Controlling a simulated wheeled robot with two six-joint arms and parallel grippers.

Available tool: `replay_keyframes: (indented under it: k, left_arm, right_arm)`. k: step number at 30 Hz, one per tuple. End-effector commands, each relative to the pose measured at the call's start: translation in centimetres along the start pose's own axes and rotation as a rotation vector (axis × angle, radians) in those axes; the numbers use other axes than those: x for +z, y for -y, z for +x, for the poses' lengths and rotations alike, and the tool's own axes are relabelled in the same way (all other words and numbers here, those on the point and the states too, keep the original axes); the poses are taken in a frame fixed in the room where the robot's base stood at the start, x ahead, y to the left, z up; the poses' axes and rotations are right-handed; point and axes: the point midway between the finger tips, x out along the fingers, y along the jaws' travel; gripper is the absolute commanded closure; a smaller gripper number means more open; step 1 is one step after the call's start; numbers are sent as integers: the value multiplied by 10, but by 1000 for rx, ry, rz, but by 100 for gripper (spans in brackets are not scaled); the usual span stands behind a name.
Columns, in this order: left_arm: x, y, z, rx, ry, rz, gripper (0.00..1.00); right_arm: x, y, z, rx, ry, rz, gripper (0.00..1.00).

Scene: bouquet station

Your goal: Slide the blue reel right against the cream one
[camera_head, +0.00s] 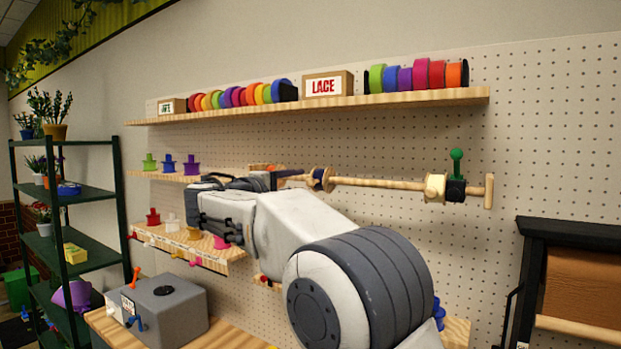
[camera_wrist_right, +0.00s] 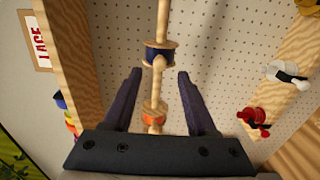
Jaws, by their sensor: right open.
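The blue reel (camera_head: 318,179), with wooden flanges, sits on a horizontal wooden rod (camera_head: 380,183). It also shows in the right wrist view (camera_wrist_right: 159,54). The cream reel (camera_head: 434,187) is farther right on the rod, against a black block (camera_head: 455,190) with a green knob. A bare stretch of rod separates the two reels. My right gripper (camera_head: 288,176) is just left of the blue reel. In the right wrist view its open fingers (camera_wrist_right: 160,75) are on either side of the rod, with the blue reel just past the tips. My left gripper is not in view.
An orange reel (camera_wrist_right: 152,117) is on the rod between my fingers. A shelf (camera_head: 400,98) with ribbon rolls and a LACE box (camera_head: 327,85) runs above. A pegged shelf (camera_head: 205,250) and a grey box (camera_head: 165,305) are below left. A dark frame (camera_head: 570,235) stands right.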

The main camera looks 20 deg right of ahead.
Motion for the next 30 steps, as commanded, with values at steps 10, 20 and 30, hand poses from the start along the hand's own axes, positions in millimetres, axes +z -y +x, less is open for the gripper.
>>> replay_keyframes:
  k: [10, 20, 30]
  left_arm:
    - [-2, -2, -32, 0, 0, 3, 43]
    - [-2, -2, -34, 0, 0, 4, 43]
    - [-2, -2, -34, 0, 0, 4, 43]
  right_arm:
    - [0, -2, 56, -2, 1, -1, 43]
    - [0, 0, 64, -2, -2, 1, 43]
    - [0, 0, 64, -2, -2, 1, 100]
